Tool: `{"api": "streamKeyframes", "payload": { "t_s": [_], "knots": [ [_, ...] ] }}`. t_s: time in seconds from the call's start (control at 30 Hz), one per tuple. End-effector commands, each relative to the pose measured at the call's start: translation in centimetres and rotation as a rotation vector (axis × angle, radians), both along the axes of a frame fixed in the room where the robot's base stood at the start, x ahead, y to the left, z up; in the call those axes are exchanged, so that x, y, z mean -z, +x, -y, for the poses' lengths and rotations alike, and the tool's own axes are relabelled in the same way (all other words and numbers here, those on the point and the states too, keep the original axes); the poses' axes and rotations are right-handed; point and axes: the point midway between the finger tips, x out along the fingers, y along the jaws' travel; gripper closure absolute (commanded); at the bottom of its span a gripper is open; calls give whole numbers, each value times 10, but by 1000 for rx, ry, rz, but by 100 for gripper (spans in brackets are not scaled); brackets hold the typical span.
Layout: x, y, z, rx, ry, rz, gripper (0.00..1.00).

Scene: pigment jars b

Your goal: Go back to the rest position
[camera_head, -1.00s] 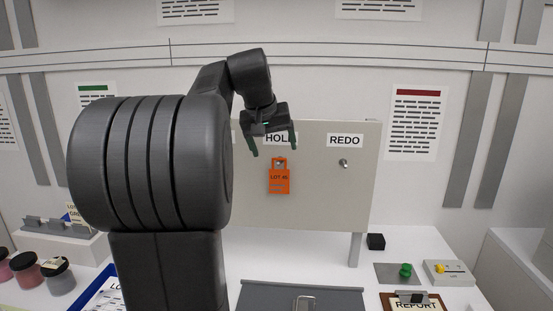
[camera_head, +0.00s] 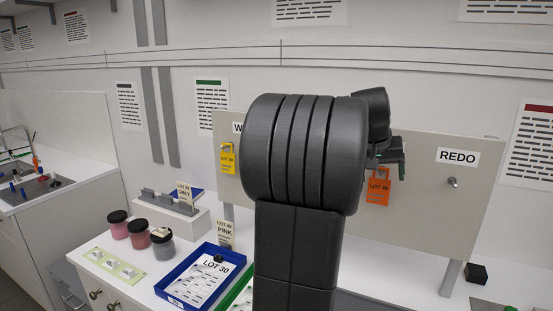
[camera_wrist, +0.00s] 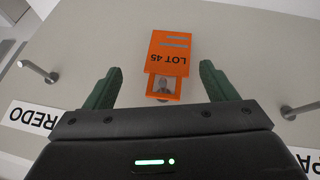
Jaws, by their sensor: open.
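My gripper (camera_wrist: 158,88) is open, its two green fingers apart with nothing held between them. In the wrist view an orange LOT 45 tag (camera_wrist: 170,52) is seen beyond and between the fingers, near the grey board (camera_wrist: 235,45). In the head view my gripper (camera_head: 400,160) is at the right end of my arm, partly hidden by it. The orange tag (camera_head: 377,188) hangs on the board (camera_head: 425,190) just below and left of the gripper, part of it hidden by my arm.
A yellow LOT 30 tag (camera_head: 229,160) hangs at the board's left. The REDO peg (camera_head: 453,182) is bare. On the counter stand several pigment jars (camera_head: 138,233), a blue tray (camera_head: 166,283) and a black block (camera_head: 475,273).

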Motion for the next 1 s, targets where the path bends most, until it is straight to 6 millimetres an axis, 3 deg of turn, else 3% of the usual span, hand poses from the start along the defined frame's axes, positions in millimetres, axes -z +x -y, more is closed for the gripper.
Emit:
{"api": "streamKeyframes", "payload": {
  "t_s": [0.33, 0.57, 1.0],
  "knots": [
    [52, 21, 20, 0, 1, -3, 21],
    [43, 11, 15, 0, 0, 1, 21],
    [44, 13, 16, 0, 0, -1, 21]
  ]
}}
